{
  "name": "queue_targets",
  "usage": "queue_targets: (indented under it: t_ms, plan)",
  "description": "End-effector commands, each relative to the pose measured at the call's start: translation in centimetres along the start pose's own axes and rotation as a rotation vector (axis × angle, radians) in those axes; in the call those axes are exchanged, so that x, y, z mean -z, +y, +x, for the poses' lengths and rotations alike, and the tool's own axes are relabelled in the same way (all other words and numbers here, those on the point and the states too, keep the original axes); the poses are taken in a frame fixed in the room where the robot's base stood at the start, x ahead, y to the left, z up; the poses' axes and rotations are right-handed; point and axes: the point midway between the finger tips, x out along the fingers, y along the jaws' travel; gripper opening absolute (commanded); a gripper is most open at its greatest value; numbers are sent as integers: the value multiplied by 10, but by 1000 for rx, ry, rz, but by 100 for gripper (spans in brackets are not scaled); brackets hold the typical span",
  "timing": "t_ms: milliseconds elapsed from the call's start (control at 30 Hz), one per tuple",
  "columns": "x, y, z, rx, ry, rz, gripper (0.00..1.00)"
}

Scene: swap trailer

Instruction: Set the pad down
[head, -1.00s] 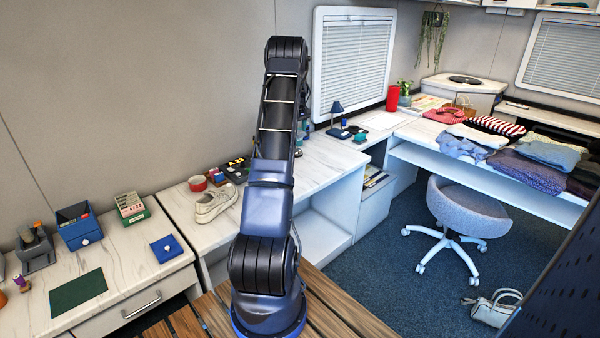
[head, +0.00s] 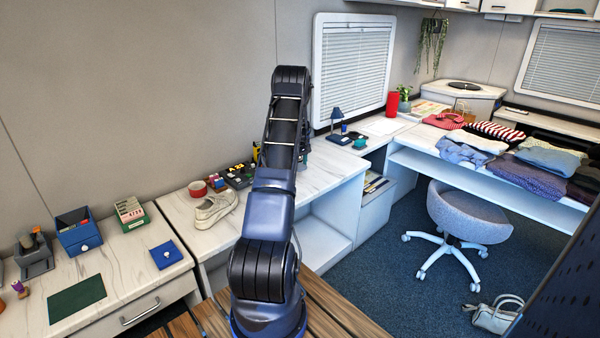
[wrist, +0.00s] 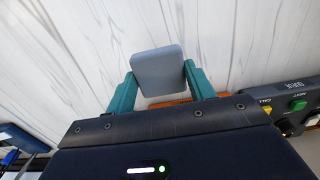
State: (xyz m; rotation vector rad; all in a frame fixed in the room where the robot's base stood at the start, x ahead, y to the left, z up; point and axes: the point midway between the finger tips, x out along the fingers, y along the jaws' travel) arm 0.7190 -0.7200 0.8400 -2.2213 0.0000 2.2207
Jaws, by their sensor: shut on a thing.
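The pad (wrist: 158,66), a pale grey block with rounded corners, shows in the wrist view between the two teal fingers of my gripper (wrist: 159,76). The fingers are shut on its sides. White, grey-streaked worktop (wrist: 60,40) lies beyond it; I cannot tell whether the pad touches it. An orange-brown edge (wrist: 170,101) shows just below the pad, mostly hidden by my gripper. In the head view the pad is hidden behind my arm, and only a bit of teal shows there.
A dark box with green and yellow buttons (wrist: 287,105) is close on the right in the wrist view. Clear worktop (head: 335,170) lies right of my arm.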

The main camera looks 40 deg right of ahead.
Motion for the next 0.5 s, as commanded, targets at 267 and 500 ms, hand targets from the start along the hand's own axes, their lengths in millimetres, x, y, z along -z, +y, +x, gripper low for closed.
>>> queue_targets:
  t_ms: [267,500]
  plan:
    - [0,0,29,2,-2,0,32]
    - [0,0,43,-1,0,0,32]
